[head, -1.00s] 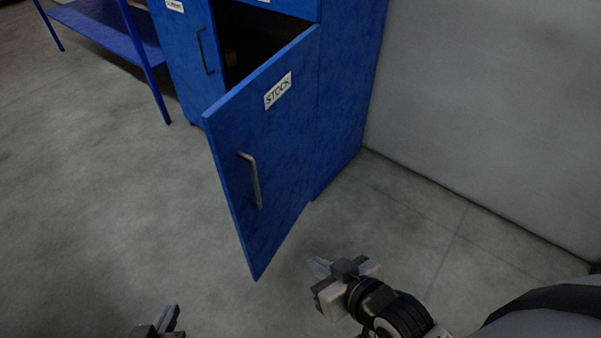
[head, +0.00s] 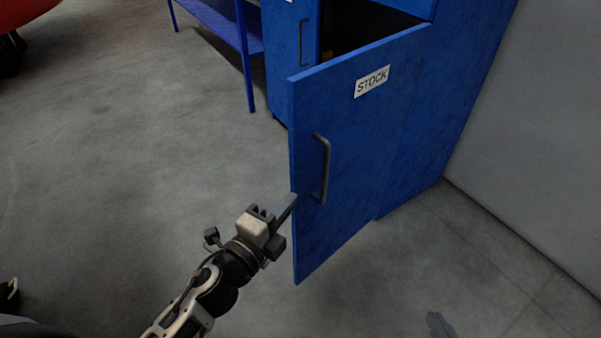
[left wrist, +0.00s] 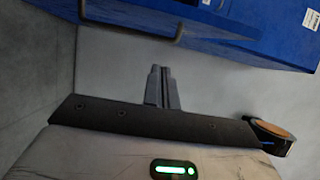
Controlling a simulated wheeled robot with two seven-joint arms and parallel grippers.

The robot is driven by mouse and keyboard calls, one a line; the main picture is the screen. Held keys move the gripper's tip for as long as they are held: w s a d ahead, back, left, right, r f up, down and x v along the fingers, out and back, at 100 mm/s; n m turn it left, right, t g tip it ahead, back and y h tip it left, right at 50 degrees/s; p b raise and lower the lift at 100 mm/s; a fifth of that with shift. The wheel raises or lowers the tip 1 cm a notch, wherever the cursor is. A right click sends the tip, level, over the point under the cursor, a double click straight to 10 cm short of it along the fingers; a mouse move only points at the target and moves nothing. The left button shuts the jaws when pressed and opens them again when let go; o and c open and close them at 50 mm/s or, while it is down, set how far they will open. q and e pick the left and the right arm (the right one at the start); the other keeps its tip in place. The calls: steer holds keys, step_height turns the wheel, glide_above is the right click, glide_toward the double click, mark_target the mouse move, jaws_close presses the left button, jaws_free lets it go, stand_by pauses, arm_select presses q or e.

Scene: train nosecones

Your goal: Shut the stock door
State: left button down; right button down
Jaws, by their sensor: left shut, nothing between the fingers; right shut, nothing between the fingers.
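The blue stock door (head: 355,150) stands open, swung out from its cabinet, with a white STOCK label (head: 372,81) and a grey bar handle (head: 323,168). My left gripper (head: 290,204) is shut and empty, its fingertips at the door's free edge, below and left of the handle. I cannot tell whether they touch the door. In the left wrist view the shut fingers (left wrist: 162,88) point toward the blue door (left wrist: 225,35), with part of the handle (left wrist: 180,22) at the top.
The blue cabinet (head: 440,120) has a dark opening (head: 365,30) behind the door and another door with a handle (head: 303,42) to its left. A blue shelf rack (head: 222,22) stands further left. A grey wall (head: 530,130) is at right. The floor (head: 120,170) at left is clear.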

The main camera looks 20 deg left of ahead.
mark_target(298, 164)
arm_select(q)
steer(key=x, duration=1)
steer(key=shift+r+p, duration=0.15)
steer(key=shift+p, duration=0.2)
steer(key=a, duration=0.1)
steer(key=w+a, duration=0.1)
steer(key=a, duration=0.1)
steer(key=shift+w, duration=0.1)
steer(key=shift+w+a, duration=0.15)
steer(key=shift+a, duration=0.15)
steer(key=shift+a, duration=0.15)
